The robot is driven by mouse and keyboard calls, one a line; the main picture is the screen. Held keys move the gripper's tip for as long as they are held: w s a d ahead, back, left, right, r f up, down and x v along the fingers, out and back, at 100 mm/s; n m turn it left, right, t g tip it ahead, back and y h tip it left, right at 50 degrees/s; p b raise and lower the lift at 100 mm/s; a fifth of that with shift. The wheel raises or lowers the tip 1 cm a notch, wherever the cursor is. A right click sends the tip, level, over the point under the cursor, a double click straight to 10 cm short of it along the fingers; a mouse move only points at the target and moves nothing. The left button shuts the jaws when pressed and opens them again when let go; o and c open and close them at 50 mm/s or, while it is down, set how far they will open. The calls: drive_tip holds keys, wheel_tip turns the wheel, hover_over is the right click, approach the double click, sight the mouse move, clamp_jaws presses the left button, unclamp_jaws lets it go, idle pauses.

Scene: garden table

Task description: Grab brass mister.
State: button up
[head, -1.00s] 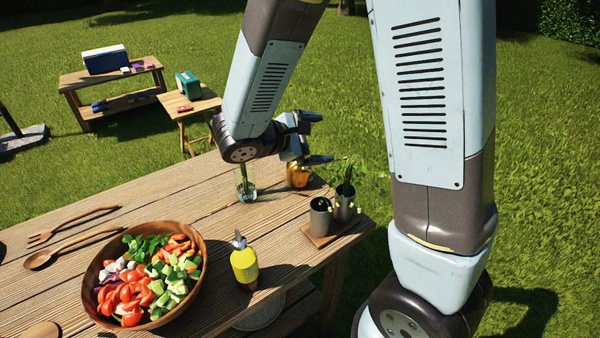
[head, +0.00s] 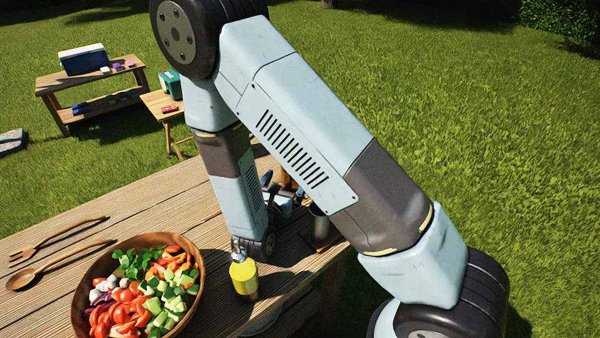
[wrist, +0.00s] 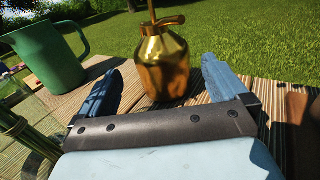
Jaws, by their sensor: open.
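The brass mister (wrist: 162,65) stands upright on the slatted wooden table in the wrist view, shiny gold with a spout and thin stem on top. It shows ahead of my gripper (wrist: 161,80), between the lines of its two blue fingers. The fingers are apart with nothing held; I cannot tell whether they reach around the mister or stop short of it. In the head view my gripper (head: 283,190) is low over the table's far right part, partly hidden by my arm. The mister is mostly hidden there.
In the wrist view a green jug (wrist: 52,52) stands left of the mister, and a glass with green stems (wrist: 22,125) is close at left. In the head view a yellow bottle (head: 243,276) and salad bowl (head: 78,305) are nearer. A metal pot (head: 320,225) stands right.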

drive_tip(key=shift+x, duration=3.6)
drive_tip(key=shift+d+f, duration=0.1)
drive_tip(key=c, duration=1.1)
drive_tip(key=shift+c, duration=0.6)
